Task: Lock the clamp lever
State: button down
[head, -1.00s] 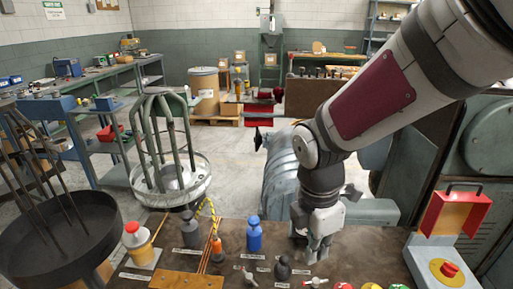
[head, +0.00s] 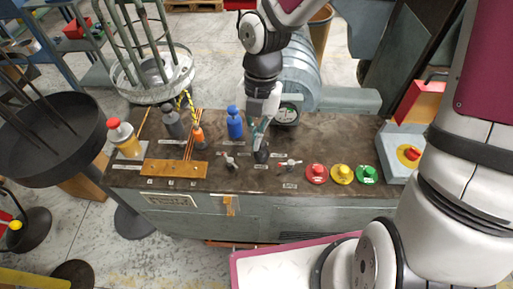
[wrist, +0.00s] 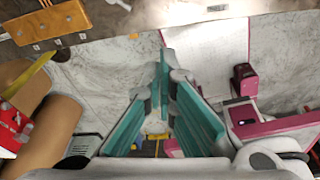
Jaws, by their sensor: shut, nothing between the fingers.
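My gripper (head: 259,131) is shut and empty, pointing down over the brown console top (head: 330,140). In the head view its tips overlap a small dark knobbed handle (head: 262,153); I cannot tell whether they touch. Two small handles with pale levers stand either side, one on the left (head: 230,161) and one on the right (head: 289,165). A blue-topped handle (head: 235,124) stands left of my gripper. The labels are too small to read, so I cannot tell which part is the clamp lever. The wrist view shows my teal fingers (wrist: 163,90) close up.
Red (head: 316,173), yellow (head: 341,174) and green (head: 366,174) buttons line the console's front right. An orange cone-like part (head: 198,138), a grey handle (head: 172,124) and a red-capped one (head: 122,138) stand left. A red-and-yellow stop box (head: 410,152) is at right.

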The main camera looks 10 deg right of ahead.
aim_at(262, 149)
notch_tip(262, 149, down, 10)
jog(key=s+a+b, duration=0.1)
jog(key=s+b, duration=0.1)
jog(key=shift+w+d+r+p, duration=0.15)
jog(key=shift+w+d+p, duration=0.1)
jog(key=shift+w, duration=0.4)
jog(key=shift+w+d+r+p, duration=0.1)
jog(key=shift+w+d, duration=0.15)
jog(key=shift+w, duration=0.45)
jog(key=shift+w+d+r+p, duration=0.15)
jog(key=shift+w+d+p, duration=0.1)
jog(key=shift+w, duration=0.4)
